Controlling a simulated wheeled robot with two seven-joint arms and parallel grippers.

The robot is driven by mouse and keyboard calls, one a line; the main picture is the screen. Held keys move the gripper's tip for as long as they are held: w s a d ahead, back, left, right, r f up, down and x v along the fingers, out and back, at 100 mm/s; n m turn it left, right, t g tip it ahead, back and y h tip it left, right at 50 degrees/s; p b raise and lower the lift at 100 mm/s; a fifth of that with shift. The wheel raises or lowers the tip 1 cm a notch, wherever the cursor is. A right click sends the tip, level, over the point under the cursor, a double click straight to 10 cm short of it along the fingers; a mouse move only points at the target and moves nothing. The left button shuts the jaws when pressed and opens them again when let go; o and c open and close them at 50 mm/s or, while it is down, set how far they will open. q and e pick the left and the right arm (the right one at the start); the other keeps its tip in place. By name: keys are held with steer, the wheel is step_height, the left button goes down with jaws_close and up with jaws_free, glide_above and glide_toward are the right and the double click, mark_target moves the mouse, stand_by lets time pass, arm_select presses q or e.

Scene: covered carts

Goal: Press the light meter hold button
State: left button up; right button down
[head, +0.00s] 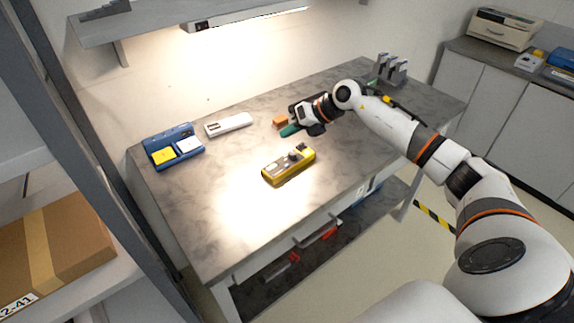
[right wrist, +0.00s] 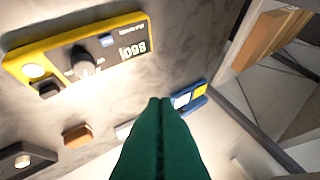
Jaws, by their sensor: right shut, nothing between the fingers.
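The yellow light meter (head: 288,172) lies on the grey bench top. Lettering near the buttons is too small to read. My right gripper (head: 288,131) is shut and empty, its green fingers above the bench behind the meter, apart from it. The shut fingertips (right wrist: 160,102) also show in the right wrist view. My left gripper is not in view.
An orange block (head: 280,121) lies close to my right fingers. A white device (head: 228,124) and a blue device with yellow and white pads (head: 186,132) are farther left. A grey holder (head: 392,70) stands at the far end. The bench in front of the meter is clear.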

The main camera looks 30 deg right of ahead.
mark_target(287, 166)
steer(key=shift+s+d, duration=0.1)
steer(key=shift+d, duration=0.25)
steer(key=shift+f, duration=0.15)
step_height(287, 166, down, 8)
steer(key=b, duration=0.5)
steer(key=shift+b, duration=0.4)
steer(key=shift+f, duration=0.3)
stand_by(1.3)
steer(key=shift+f+b, duration=0.4)
steer(key=shift+b, duration=0.05)
